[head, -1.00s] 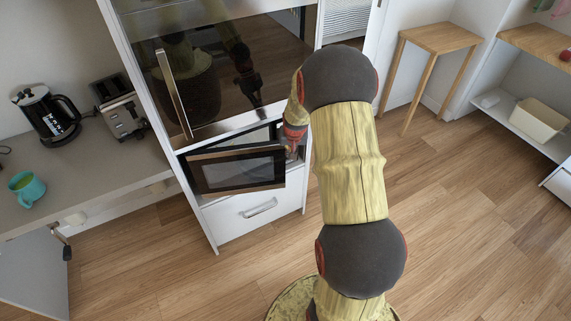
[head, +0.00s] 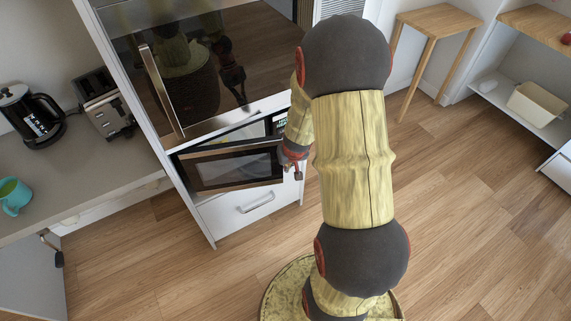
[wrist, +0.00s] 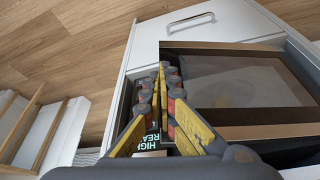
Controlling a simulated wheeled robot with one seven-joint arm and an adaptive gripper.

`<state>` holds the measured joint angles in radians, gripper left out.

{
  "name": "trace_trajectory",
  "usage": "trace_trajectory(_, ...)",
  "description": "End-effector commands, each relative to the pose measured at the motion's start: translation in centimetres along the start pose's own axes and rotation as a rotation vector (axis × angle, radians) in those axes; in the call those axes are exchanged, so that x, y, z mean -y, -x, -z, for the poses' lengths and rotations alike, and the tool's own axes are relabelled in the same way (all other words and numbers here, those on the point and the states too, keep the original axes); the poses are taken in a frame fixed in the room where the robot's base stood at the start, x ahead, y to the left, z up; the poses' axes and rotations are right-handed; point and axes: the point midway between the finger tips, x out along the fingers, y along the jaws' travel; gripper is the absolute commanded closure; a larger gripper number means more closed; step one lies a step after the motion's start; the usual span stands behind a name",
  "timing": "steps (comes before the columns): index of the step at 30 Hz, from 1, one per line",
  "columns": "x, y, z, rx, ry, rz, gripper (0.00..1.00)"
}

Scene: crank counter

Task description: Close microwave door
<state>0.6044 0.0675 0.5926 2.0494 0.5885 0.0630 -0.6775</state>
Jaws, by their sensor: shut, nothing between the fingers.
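The microwave door (head: 235,167) is a dark glass panel in a bronze frame. In the head view it stands partly open, with a gap between it and the microwave body (head: 262,130) behind. The door also fills the right of the wrist view (wrist: 245,85). My gripper (head: 294,170) is beside the door's free right edge. In the wrist view my gripper (wrist: 164,72) is shut and empty, its fingers alongside the door's edge. I cannot tell whether they touch it. Lit lettering on the control panel (wrist: 148,138) shows behind the fingers.
A dark glass oven with a long handle (head: 160,90) sits above the microwave, and a white drawer (head: 245,208) below. A counter at left holds a toaster (head: 105,103), a kettle (head: 32,115) and a teal mug (head: 13,196). Open wooden floor (head: 460,220) lies at right.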

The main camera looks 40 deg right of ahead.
Motion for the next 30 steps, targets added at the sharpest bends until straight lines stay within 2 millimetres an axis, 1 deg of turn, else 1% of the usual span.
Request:
trace_trajectory(1,0.0,-0.6,-0.1,0.001,0.000,0.000,1.00)
trace_trajectory(26,0.0,-9.8,-0.2,0.002,-0.001,0.001,1.00)
trace_trajectory(30,0.0,-9.7,0.6,0.001,-0.001,0.001,1.00)
